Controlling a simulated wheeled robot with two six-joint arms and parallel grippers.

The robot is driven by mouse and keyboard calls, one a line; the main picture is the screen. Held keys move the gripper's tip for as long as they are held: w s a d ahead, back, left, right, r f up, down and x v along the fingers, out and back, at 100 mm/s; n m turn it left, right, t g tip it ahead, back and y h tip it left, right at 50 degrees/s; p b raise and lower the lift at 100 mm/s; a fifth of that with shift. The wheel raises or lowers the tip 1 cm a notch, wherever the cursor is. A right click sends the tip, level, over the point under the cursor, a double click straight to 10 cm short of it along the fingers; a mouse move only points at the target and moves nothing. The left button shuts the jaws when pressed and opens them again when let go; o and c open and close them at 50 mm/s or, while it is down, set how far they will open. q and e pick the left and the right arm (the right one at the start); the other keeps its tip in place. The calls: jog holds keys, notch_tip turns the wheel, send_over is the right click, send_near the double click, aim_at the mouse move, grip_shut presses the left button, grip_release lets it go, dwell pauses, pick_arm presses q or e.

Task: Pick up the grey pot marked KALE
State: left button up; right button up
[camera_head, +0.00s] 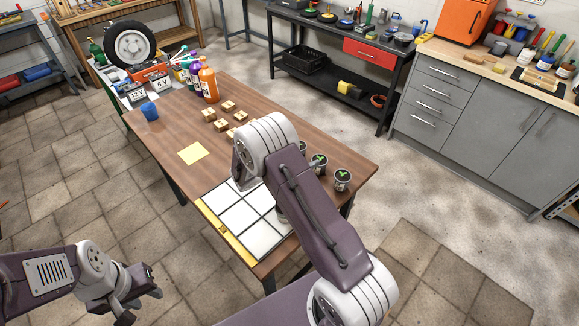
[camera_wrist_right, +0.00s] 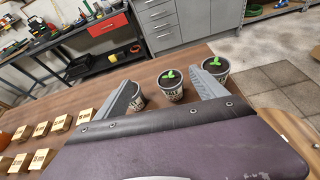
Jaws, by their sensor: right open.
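Three small grey pots with green sprouts stand on the table's right part. In the right wrist view the middle pot (camera_wrist_right: 172,92) has a label that seems to read KALE. Another pot (camera_wrist_right: 218,69) is to its right, and a third pot (camera_wrist_right: 138,102) is partly covered by the left finger; their labels are not clear.
A white gridded tray (camera_head: 236,214) lies at the table's near end, beside a yellow note (camera_head: 192,154). A workbench with grey cabinets (camera_head: 441,112) is behind.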

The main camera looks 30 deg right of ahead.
jog(key=shift+n, duration=0.4)
jog(key=f, duration=0.3)
jog(key=s+f, duration=0.1)
jog(key=shift+a+f, duration=0.3)
jog(key=shift+f, duration=0.05)
jog(key=x, duration=0.3)
jog(key=shift+s+d+r, duration=0.1)
jog(key=shift+d, duration=0.15)
jog(key=p+x, duration=0.1)
jog(key=x, duration=0.4)
jog(key=shift+d+f, duration=0.25)
jog(key=shift+d, duration=0.05)
jog(key=shift+a, duration=0.1)
jog(key=c, duration=1.6)
